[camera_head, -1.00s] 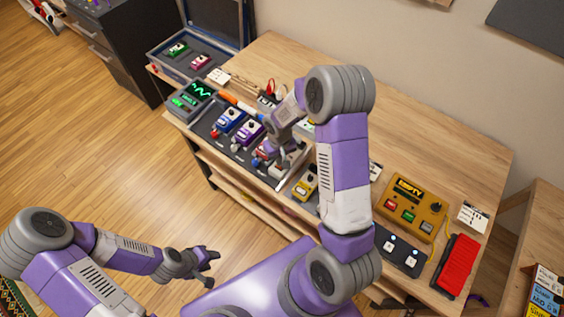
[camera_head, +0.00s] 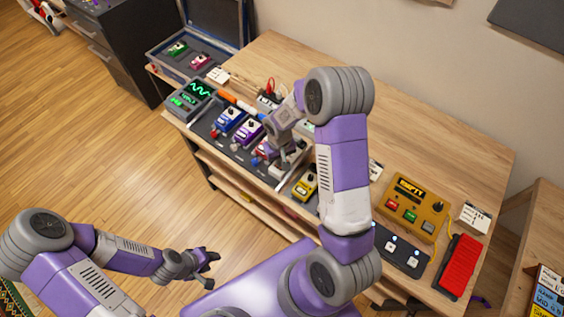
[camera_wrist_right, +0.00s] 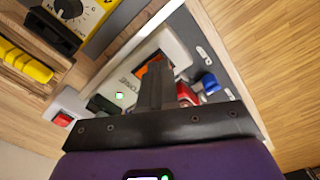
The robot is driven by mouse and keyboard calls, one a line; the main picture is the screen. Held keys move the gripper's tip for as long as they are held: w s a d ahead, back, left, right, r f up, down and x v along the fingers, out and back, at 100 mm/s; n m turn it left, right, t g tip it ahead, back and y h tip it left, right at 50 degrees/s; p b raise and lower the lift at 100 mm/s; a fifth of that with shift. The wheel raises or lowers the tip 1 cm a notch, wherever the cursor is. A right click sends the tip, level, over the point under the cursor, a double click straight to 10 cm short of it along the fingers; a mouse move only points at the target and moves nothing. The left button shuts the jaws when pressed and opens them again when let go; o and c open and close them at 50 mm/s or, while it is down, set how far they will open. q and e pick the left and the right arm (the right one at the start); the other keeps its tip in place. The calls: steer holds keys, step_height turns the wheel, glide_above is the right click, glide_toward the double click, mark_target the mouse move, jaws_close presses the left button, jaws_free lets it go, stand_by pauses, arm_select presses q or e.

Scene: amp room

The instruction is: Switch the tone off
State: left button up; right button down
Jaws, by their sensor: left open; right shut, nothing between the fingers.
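A pale box lettered TONE (camera_wrist_right: 177,40) lies under my right gripper in the right wrist view. It has an orange part, partly hidden behind the fingers, and a small lit green spot beside a dark panel. My right gripper (camera_wrist_right: 158,70) is shut and empty, its fingertips over or at the orange part; I cannot tell whether they touch it. In the head view my right gripper (camera_head: 287,162) reaches down over the pale box (camera_head: 280,172) at the right end of the pedal row. My left gripper (camera_head: 212,264) is open and empty, away from the bench.
A scope with green traces (camera_head: 190,98), a blue pedal (camera_head: 229,120) and a purple pedal (camera_head: 246,134) stand left of my right gripper. A yellow meter (camera_head: 305,183), an amber box (camera_head: 412,207) and a red pedal (camera_head: 458,265) stand right. The bench's back is mostly clear.

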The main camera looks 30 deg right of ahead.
steer(key=shift+f, duration=0.2)
steer(key=shift+r+p, duration=2.25)
steer(key=shift+r, duration=1.3)
steer(key=s+a+f+y+b, duration=0.2)
steer(key=s+a+f+b, duration=0.2)
steer(key=s+a+f, duration=0.4)
steer(key=s+a+f+m+y+b, duration=0.1)
steer(key=s+a+f+b, duration=0.4)
steer(key=f, duration=0.8)
steer(key=s+a+y, duration=0.1)
steer(key=s+a, duration=0.1)
steer(key=a, duration=0.1)
steer(key=shift+s+t, duration=0.3)
steer(key=shift+s, duration=0.1)
steer(key=shift+f, duration=0.1)
